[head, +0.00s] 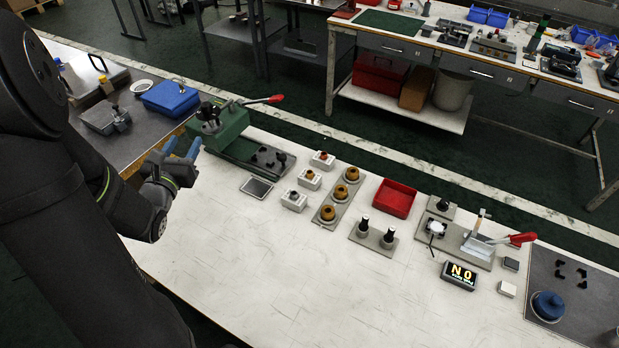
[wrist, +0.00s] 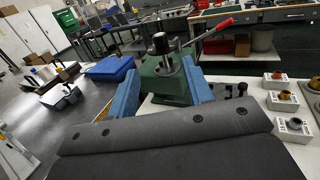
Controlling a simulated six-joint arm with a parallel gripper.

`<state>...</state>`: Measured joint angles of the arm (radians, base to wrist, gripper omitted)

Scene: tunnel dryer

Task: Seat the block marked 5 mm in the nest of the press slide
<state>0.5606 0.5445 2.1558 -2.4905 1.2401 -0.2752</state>
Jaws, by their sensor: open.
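The green press (head: 232,130) with a red lever stands at the back of the white bench; it also shows in the wrist view (wrist: 165,88). Its dark slide (head: 270,160) extends to the right, with small black parts on it; I cannot make out the nest clearly. Three white blocks with round tops stand in a row right of the press: the back one (head: 322,160), the middle one (head: 309,179) and the front one (head: 294,202).
A grey plate with brass-coloured rings (head: 327,214), a plate with two black-topped posts (head: 358,237), a red tray (head: 412,199) and a red-handled clamp fixture (head: 481,246) stand farther right. A blue bin (head: 170,97) is on the left table. The front bench is clear.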

